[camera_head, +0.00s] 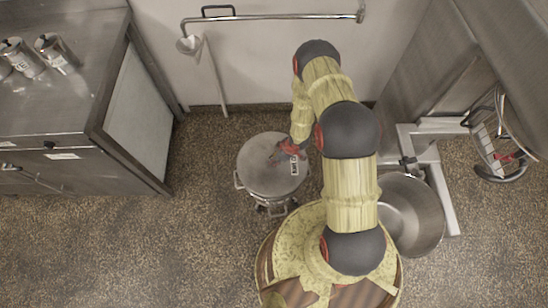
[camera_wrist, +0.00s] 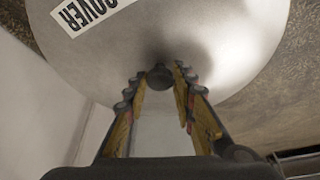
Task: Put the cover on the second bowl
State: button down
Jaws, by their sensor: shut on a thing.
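The cover (camera_head: 262,178) is a round grey metal lid with a white label; its label reads "COVER" in the wrist view (camera_wrist: 88,12). My gripper (camera_head: 284,150) is over the cover's middle. In the wrist view the fingers (camera_wrist: 161,80) are shut on the dark knob at the cover's centre. Under the cover is a bowl (camera_head: 239,181) with a side handle, on a low wheeled stand; its opening is hidden. I cannot tell whether the cover touches its rim. Another metal bowl (camera_head: 412,207), open and uncovered, stands at the right, partly behind my arm.
A mixer frame (camera_head: 440,180) with a wire guard (camera_head: 497,150) stands at the right. A steel counter (camera_head: 50,100) with several labelled canisters (camera_head: 57,52) is at the left. A wall rail (camera_head: 275,17) runs behind. Speckled floor (camera_head: 130,240) is clear at the front left.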

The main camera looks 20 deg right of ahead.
jog(key=shift+w, duration=0.35)
notch_tip(320, 180, down, 8)
jog(key=b, duration=0.6)
jog(key=shift+f+b, duration=1)
jog(key=shift+f, duration=0.3)
dwell(1.5)
jog(key=c, duration=1.4)
grip_release()
jog(key=shift+s, duration=0.1)
jog(key=v, duration=1.2)
